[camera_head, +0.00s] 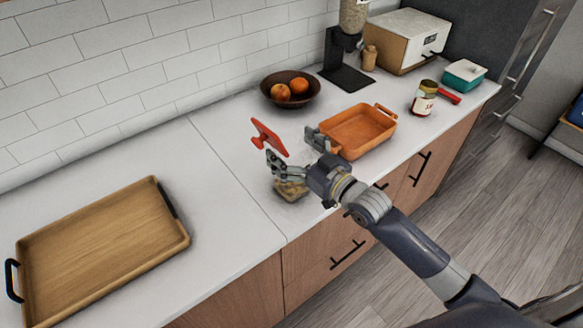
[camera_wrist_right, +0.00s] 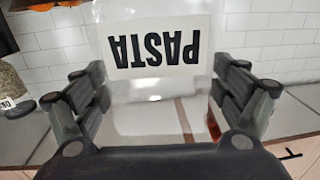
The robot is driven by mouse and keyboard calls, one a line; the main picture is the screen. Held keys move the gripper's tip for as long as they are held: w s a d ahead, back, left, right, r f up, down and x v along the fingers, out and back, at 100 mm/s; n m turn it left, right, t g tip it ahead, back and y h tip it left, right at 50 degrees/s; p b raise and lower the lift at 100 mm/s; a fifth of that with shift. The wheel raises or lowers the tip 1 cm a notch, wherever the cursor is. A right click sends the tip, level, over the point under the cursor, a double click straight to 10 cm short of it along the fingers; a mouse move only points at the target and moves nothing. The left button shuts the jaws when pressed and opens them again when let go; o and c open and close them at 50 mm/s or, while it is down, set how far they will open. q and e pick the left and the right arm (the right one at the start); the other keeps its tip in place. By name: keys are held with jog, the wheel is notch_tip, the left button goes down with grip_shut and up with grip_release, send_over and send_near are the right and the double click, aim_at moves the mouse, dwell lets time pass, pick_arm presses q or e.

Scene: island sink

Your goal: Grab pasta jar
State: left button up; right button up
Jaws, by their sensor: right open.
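The pasta jar (camera_wrist_right: 160,105) is clear glass with a white "PASTA" label, upside down in the right wrist view. It fills the space between the fingers of my right gripper (camera_wrist_right: 160,90). In the head view, a red lid-like top (camera_head: 268,138) shows above the gripper and yellowish contents (camera_head: 291,190) show below it; the clear glass between is hard to make out. My right gripper (camera_head: 294,150) is open, with one finger on each side of the jar. Whether the fingers touch the glass cannot be told. My left gripper is not in view.
An orange baking dish (camera_head: 383,150) sits close right of the gripper. A fruit bowl (camera_head: 272,94) stands behind. A wooden tray (camera_head: 100,250) lies at left. A small labelled jar (camera_head: 424,98) and teal container (camera_head: 463,76) are at far right. The counter between tray and jar is clear.

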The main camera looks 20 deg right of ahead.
jog(key=shift+s, duration=0.1)
jog(key=shift+c, duration=1.1)
jog(key=c, duration=1.8)
jog(key=shift+r, duration=0.1)
jog(key=shift+c, duration=0.2)
jog(key=shift+r, duration=0.1)
